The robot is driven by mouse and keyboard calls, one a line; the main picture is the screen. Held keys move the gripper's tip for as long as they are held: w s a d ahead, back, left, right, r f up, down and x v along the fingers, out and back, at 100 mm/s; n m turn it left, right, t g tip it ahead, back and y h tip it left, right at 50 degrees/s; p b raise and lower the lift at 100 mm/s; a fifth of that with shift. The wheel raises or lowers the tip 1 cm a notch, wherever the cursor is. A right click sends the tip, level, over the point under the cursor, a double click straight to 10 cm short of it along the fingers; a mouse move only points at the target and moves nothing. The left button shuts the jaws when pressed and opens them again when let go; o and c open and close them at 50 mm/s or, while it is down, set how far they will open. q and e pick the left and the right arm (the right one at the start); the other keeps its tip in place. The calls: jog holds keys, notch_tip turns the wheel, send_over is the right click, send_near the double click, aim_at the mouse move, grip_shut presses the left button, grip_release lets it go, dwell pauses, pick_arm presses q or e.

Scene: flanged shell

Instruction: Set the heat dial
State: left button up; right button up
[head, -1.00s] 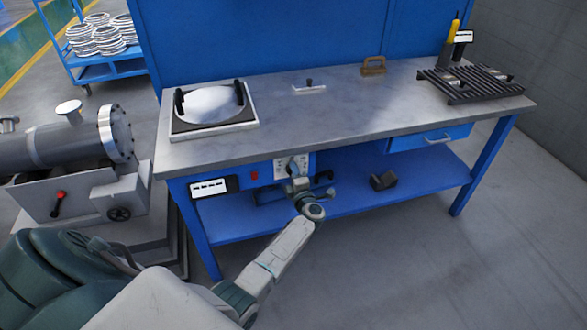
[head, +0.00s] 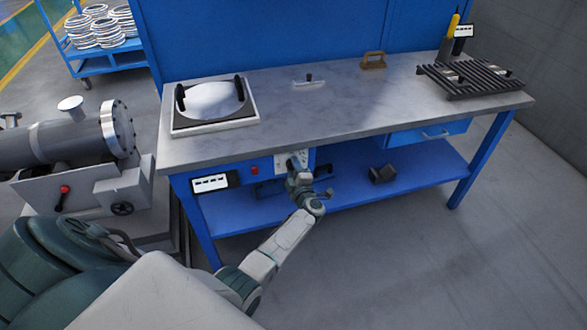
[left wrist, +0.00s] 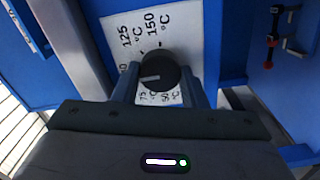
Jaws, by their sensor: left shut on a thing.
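The heat dial (left wrist: 158,72) is a round black knob with a white mark, on a white scale plate (left wrist: 125,30) on the blue bench front. In the left wrist view its white mark points left in the picture. The plate reads 125 °C and 150 °C above the knob; smaller figures below are partly hidden by the gripper. My left gripper (left wrist: 163,88) is shut on the dial, a finger at each side. In the head view the left gripper (head: 294,166) is at the scale plate (head: 280,161) and mostly covers the dial. My right gripper is not in view.
A red button (head: 254,171) and a display (head: 210,183) are left of the dial. The workbench (head: 340,107) carries a framed white dome (head: 212,100), a small handled plate (head: 309,81) and a black grate (head: 470,78). A dark block (head: 382,174) lies on the lower shelf.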

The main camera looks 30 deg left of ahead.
pick_arm(q)
jog(key=o, duration=1)
jog(key=shift+c, duration=0.2)
jog(key=v, duration=1.1)
jog(key=shift+b, duration=0.3)
jog(key=shift+f, duration=0.1)
jog(key=s+d+f+m+h, duration=0.3)
jog(key=s+f+m+h, duration=0.45)
jog(key=f, duration=0.65)
jog(key=s+d+f+m+h, duration=0.45)
jog(key=s+f+m, duration=0.6)
jog(key=f, duration=0.45)
jog(key=s+a+f+m+g, duration=0.1)
jog(key=s+f, duration=0.4)
jog(key=s, duration=0.6)
jog(key=s+a+f+m+g, duration=0.1)
jog(key=s+f+m+g, duration=0.2)
jog(key=s, duration=0.9)
jog(key=s+a+f+m+g+h, duration=0.1)
jog(key=s+a+f+m+g, duration=0.1)
jog(key=s+f+g, duration=0.4)
jog(key=s+m, duration=0.1)
jog(key=s, duration=0.4)
jog(key=shift+s+f, duration=0.3)
jog(key=shift+s, duration=0.1)
